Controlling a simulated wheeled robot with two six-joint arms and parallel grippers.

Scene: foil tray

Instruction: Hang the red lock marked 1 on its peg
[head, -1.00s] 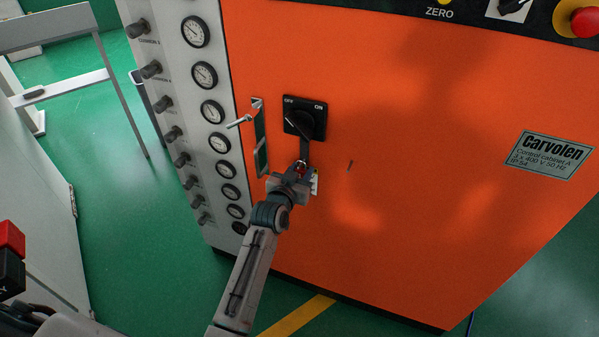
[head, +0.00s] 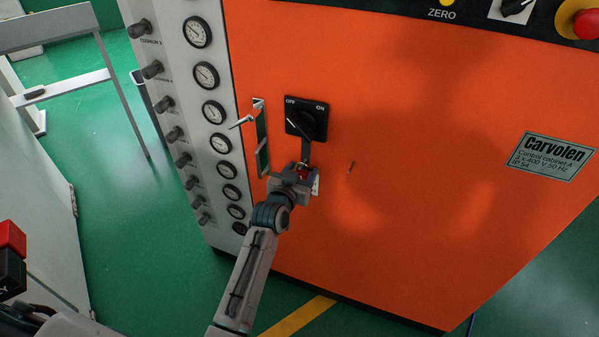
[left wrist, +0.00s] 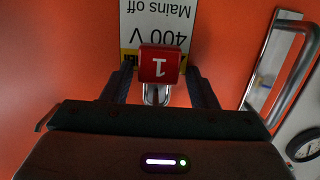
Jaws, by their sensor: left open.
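The red lock marked 1 (left wrist: 160,64) shows in the left wrist view between the fingers of my left gripper (left wrist: 158,82), with a gap on each side. The 1 appears upside down there, and the metal shackle (left wrist: 156,95) points toward my gripper. In the head view only a small red part of the lock (head: 303,171) shows at the tip of my left gripper (head: 299,175), below the black switch (head: 306,119). I cannot tell what the shackle hangs on. A small thin peg (head: 350,167) sticks out of the orange panel to the right. My right gripper is not in view.
A "400 V Mains off" sign (left wrist: 157,22) lies behind the lock. A metal door handle (head: 261,140) stands left of the switch, near a column of gauges (head: 213,112). The orange panel (head: 430,190) right of the peg is clear up to the Carvolen plate (head: 550,156).

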